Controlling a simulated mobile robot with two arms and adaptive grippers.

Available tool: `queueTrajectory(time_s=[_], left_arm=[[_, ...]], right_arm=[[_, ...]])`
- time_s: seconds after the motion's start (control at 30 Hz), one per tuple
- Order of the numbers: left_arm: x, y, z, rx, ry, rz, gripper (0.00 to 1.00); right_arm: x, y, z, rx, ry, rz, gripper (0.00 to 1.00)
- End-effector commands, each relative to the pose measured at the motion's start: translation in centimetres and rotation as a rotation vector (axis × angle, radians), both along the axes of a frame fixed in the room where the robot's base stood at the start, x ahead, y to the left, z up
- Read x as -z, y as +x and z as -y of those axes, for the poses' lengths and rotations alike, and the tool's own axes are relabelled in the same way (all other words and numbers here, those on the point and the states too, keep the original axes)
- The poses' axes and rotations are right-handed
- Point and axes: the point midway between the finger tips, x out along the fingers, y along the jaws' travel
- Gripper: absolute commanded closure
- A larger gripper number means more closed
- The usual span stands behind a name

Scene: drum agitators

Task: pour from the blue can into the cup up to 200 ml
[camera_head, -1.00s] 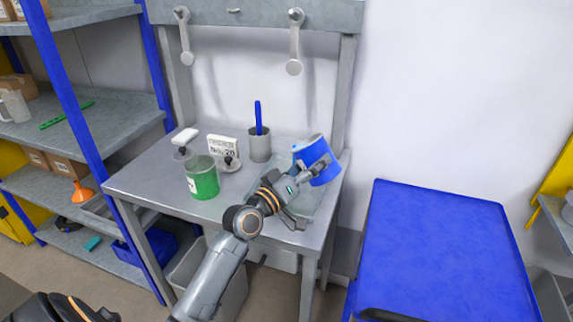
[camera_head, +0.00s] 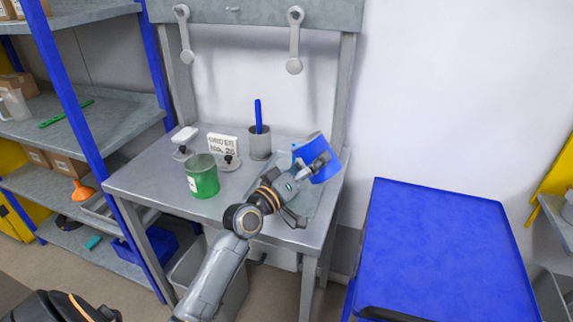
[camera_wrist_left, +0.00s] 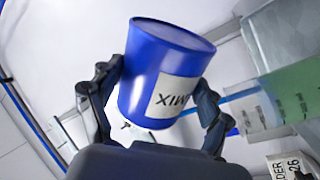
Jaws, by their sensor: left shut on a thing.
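The blue can (camera_head: 325,146) is at the right end of the workbench, tilted, with a white label reading MIX in the left wrist view (camera_wrist_left: 160,65). My left gripper (camera_head: 322,163) is shut around the can, one finger on each side in the left wrist view. The can hides what is directly behind it. A green-filled container (camera_head: 203,178) with a white label stands on the bench left of the gripper. A clear container with tick marks and green in it (camera_wrist_left: 300,90) shows at the right of the left wrist view. My right gripper is out of view.
A sign reading ORDER (camera_head: 222,145) and a grey holder with a blue stick (camera_head: 260,145) stand at the back of the workbench (camera_head: 150,180). A blue table (camera_head: 440,240) is to the right. Shelves (camera_head: 90,120) stand on the left.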

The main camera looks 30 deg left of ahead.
Motion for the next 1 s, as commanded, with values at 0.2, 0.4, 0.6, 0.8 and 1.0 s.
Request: queueTrajectory(time_s=[0.2,0.4,0.6,0.8,1.0], left_arm=[[-0.27,0.00,-0.05,-0.001,-0.010,0.004,0.73],[-0.32,0.00,-0.07,-0.001,-0.019,0.004,0.73],[-0.37,0.00,-0.10,-0.001,-0.027,0.004,0.73],[-0.43,0.00,-0.12,-0.001,-0.037,0.004,0.73],[-0.48,0.00,-0.13,-0.001,-0.045,0.004,0.73]], right_arm=[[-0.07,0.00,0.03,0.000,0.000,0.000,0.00],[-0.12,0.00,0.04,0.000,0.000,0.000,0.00],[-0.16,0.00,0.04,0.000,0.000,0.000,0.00],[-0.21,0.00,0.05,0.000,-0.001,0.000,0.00],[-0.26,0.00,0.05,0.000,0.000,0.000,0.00]])
